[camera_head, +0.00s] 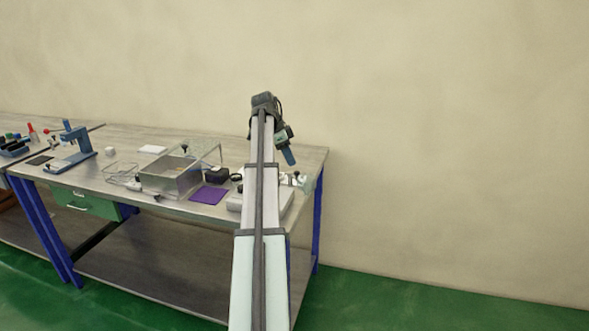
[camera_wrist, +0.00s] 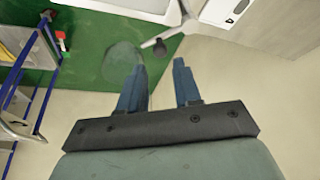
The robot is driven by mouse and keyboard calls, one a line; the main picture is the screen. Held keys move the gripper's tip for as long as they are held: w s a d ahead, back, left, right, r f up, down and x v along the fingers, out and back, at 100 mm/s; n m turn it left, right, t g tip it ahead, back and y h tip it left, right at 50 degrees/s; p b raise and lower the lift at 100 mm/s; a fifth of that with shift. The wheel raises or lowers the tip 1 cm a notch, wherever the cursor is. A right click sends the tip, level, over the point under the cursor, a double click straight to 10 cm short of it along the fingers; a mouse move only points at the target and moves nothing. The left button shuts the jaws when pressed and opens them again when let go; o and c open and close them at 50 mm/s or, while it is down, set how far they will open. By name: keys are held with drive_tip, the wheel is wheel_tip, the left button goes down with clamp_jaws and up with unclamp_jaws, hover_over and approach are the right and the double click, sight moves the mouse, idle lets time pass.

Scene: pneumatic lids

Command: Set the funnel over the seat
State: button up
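My gripper (camera_head: 288,157) is raised over the right end of the workbench (camera_head: 172,210) in the head view, its blue fingers tilted downward. In the wrist view my gripper (camera_wrist: 160,68) has its two blue fingers apart with nothing between them. I cannot clearly pick out the funnel or the seat. A pale grey block (camera_head: 236,204) with small fittings sits at the bench's right end, partly hidden behind my arm.
A clear-sided box (camera_head: 170,182) stands mid-bench, beside a purple mat (camera_head: 209,195) and a black object (camera_head: 215,175). A wire rack (camera_head: 121,172) and a blue press stand (camera_head: 77,147) are farther left. The wall behind is bare.

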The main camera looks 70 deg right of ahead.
sight(296, 172)
drive_tip(key=shift+x, duration=2.7)
drive_tip(key=shift+c, duration=0.3)
clamp_jaws()
